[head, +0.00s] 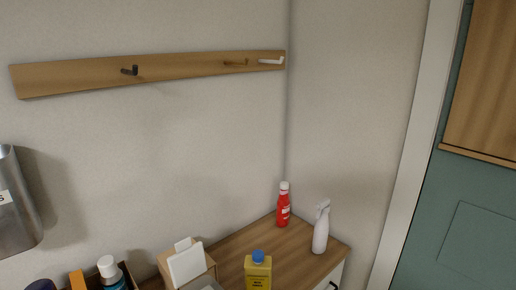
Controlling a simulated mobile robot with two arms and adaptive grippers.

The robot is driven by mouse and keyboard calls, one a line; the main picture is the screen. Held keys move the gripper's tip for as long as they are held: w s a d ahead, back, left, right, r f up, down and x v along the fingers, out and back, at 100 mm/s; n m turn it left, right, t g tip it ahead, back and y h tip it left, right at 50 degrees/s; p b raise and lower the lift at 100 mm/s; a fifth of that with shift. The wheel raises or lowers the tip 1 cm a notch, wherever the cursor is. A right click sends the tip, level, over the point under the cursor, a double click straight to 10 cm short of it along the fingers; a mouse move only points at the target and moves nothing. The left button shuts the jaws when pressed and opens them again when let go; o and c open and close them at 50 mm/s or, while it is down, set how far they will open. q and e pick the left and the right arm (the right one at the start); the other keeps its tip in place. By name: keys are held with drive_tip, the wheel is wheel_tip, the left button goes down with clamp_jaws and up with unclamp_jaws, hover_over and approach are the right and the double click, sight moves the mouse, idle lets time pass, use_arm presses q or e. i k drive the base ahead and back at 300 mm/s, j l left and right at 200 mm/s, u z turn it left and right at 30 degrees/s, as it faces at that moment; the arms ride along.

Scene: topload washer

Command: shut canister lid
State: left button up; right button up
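No canister or lid can be clearly made out in the head view. A grey metal container (14,205) on the left wall, cut off by the picture's left edge, carries a white label; its top is only partly visible. A small wooden box (205,266) with a white tilted panel (187,264) stands at the bottom centre; I cannot tell whether the panel is a lid. Neither of my grippers is in view.
A wooden cabinet top (232,245) in the corner holds a red bottle (283,208), a white spray bottle (321,230) and a yellow bottle (258,273). A white-capped bottle (109,272) stands lower left. A hook rail (190,72) hangs above.

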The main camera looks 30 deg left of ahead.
sight(189, 262)
drive_tip(key=j+u, duration=0.15)
drive_tip(key=u, duration=1.15)
